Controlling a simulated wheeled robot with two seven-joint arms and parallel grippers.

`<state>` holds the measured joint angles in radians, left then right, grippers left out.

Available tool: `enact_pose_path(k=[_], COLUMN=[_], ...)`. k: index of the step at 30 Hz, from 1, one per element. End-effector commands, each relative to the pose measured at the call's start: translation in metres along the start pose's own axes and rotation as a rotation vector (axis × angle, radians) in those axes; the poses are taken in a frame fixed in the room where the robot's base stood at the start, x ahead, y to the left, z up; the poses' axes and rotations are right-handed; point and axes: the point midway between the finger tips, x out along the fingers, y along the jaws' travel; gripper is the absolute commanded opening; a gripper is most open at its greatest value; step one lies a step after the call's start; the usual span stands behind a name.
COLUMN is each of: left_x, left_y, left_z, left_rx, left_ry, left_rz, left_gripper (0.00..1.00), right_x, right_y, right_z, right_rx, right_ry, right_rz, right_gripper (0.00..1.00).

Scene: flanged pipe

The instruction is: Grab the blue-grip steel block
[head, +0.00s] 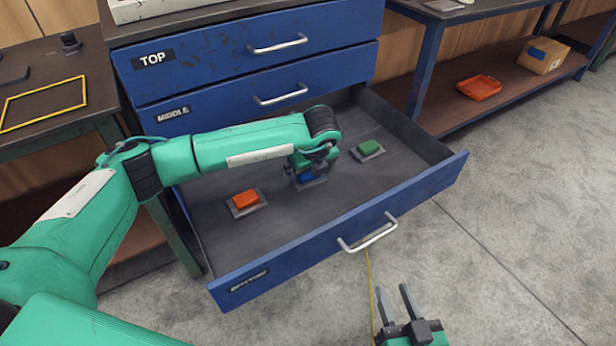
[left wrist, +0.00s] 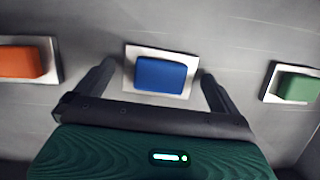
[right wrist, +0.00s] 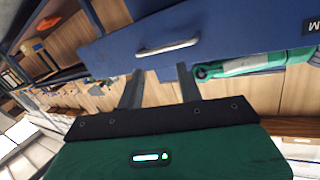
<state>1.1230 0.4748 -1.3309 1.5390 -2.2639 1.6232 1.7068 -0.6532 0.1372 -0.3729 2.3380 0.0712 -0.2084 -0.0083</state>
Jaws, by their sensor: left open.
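The blue-grip steel block (head: 309,178) lies in the open bottom drawer between two other blocks. In the left wrist view the blue-grip steel block (left wrist: 160,74) shows its blue grip on a pale steel plate. My left gripper (head: 305,172) is over it in the drawer and partly hides it in the head view. In the left wrist view my left gripper (left wrist: 158,82) is open, with one finger on each side of the blue grip. I cannot tell how high the fingertips are. My right gripper (head: 395,292) is open and empty in front of the drawer; its fingers also show in the right wrist view (right wrist: 160,80).
An orange-grip block (head: 245,199) is left of the blue one, and a green-grip block (head: 369,149) is right of it. The bottom drawer's front wall (head: 345,238) and side walls surround them. The drawer floor around the blocks is clear. The middle drawer (head: 215,108) above is shut.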

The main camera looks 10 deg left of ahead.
Motion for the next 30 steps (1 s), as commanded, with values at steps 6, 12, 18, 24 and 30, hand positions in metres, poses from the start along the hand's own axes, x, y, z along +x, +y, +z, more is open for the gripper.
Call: enact_pose_path(k=[6, 12, 18, 24, 30], left_x=[-0.001, -0.002, -0.003, -0.018, -0.056], left_y=[0.000, -0.001, -0.001, -0.001, -0.002], left_z=[0.000, 0.001, 0.001, 0.006, 0.018], left_rx=[0.000, 0.000, 0.000, -0.001, -0.001], left_ry=[0.000, -0.001, -0.001, -0.002, -0.003], left_rz=[0.000, -0.002, -0.002, -0.004, -0.006], left_gripper=[0.69, 0.44, 0.44, 0.44, 0.44], right_x=[0.000, 0.000, 0.000, -0.001, -0.015], right_y=[0.000, 0.000, 0.000, -0.001, -0.008], right_z=[0.000, 0.000, 0.000, 0.004, 0.035], right_rx=[0.000, 0.000, 0.001, 0.005, 0.024], right_ry=[-0.001, 0.000, -0.001, -0.036, -0.188], right_rz=[0.000, 0.000, 0.000, -0.001, -0.006], right_gripper=[0.36, 0.36, 0.36, 0.36, 0.36])
